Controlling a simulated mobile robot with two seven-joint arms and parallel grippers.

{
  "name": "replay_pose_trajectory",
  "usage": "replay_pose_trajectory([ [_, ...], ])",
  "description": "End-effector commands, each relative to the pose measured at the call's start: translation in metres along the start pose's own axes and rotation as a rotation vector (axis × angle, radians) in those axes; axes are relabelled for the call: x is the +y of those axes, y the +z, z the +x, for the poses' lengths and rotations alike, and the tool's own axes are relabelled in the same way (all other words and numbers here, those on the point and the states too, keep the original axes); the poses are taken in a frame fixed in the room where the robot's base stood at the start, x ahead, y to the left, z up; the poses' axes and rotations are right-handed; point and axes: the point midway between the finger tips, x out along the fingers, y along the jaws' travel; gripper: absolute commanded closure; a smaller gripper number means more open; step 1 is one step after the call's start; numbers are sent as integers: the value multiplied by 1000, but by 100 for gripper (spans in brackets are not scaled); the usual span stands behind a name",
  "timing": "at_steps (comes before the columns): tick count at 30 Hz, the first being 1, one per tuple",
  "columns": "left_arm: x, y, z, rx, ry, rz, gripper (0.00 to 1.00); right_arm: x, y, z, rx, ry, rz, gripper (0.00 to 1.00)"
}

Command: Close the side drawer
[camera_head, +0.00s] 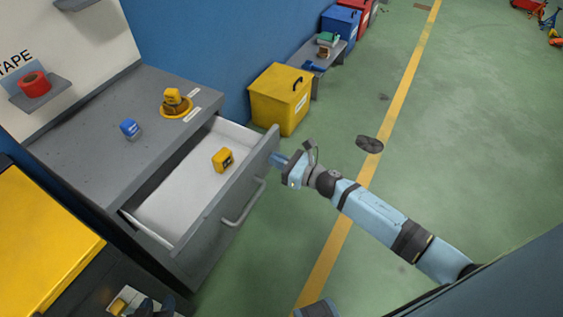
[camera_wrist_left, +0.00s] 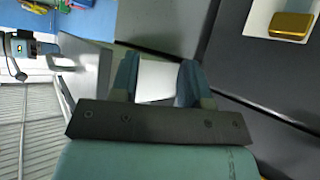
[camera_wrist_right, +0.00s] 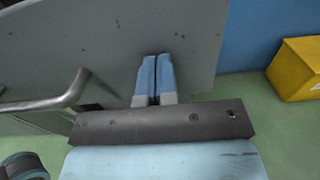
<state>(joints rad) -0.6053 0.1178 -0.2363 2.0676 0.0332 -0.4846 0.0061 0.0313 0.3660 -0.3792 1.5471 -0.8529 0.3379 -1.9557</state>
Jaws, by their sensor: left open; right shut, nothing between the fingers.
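The side drawer (camera_head: 165,207) is pulled out of the grey cabinet (camera_head: 95,125), its white inside showing. Its grey front has a bar handle (camera_head: 245,205), which also shows in the right wrist view (camera_wrist_right: 45,103). A small yellow item (camera_head: 222,159) lies in the drawer. My right gripper (camera_head: 281,160) is shut and empty at the far end of the drawer front; in the right wrist view its fingertips (camera_wrist_right: 153,62) are at the grey front panel, and contact is unclear. My left gripper (camera_wrist_left: 158,68) is open and empty in the left wrist view, with grey and white surfaces beyond it.
A blue item (camera_head: 130,128) and a yellow item in a yellow ring (camera_head: 175,102) stand on the cabinet top. A yellow box (camera_head: 280,98) stands on the floor beyond the drawer. A yellow-topped unit (camera_head: 40,245) is at the left. Green floor is free at right.

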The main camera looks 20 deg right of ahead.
Motion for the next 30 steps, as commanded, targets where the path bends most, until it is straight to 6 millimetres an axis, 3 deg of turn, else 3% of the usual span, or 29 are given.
replay_pose_trajectory([
  [18,-2,18,16,46,3,53,57,0,-3,141,-4,2,-1,100],
  [24,1,19,19,60,13,45,57,0,-1,173,-3,1,-1,100],
  [30,4,15,18,76,20,37,57,0,0,189,-2,0,0,100],
])
